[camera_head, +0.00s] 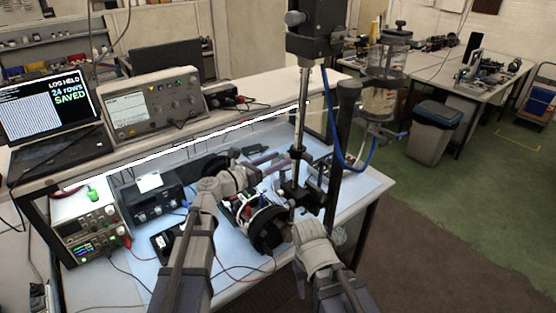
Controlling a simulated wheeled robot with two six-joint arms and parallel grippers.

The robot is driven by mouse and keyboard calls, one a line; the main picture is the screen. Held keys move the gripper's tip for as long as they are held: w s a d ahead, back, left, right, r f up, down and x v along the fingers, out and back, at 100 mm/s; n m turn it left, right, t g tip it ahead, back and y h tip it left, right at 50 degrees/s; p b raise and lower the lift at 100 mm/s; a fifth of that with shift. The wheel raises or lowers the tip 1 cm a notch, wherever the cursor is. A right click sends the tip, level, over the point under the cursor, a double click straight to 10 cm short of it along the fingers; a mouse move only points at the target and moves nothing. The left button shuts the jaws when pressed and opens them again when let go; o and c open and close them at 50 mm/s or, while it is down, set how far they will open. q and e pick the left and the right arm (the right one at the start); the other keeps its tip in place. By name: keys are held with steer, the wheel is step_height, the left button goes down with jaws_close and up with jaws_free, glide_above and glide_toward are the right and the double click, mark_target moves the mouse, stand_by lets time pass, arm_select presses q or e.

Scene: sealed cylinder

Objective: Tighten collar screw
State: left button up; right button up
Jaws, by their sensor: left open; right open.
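A cylinder with a dark end cap (268,236) lies on the blue bench mat, with green electronics and wires in its open middle. A vertical metal rod (300,130) comes down to a dark clamp or collar (301,195) just right of the cylinder. I cannot make out a collar screw; it is too small or hidden. My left gripper (272,164) is open, above and behind the cylinder, its fingers pointing right towards the rod. My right gripper (297,228) is beside the cylinder's right end, below the clamp; its fingers are largely hidden by its wrist. I see nothing held in either.
A power supply (92,235), a black instrument (152,198) and a small meter (166,241) with cables crowd the bench's left. A dark post (343,150) and blue hose (331,110) stand close right of the rod. A raised shelf holds a laptop (52,115) and oscilloscope (152,103).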

arm_select(q)
steer(key=shift+w+d, duration=0.2)
steer(key=shift+d, duration=0.05)
jaws_close()
stand_by(0.4)
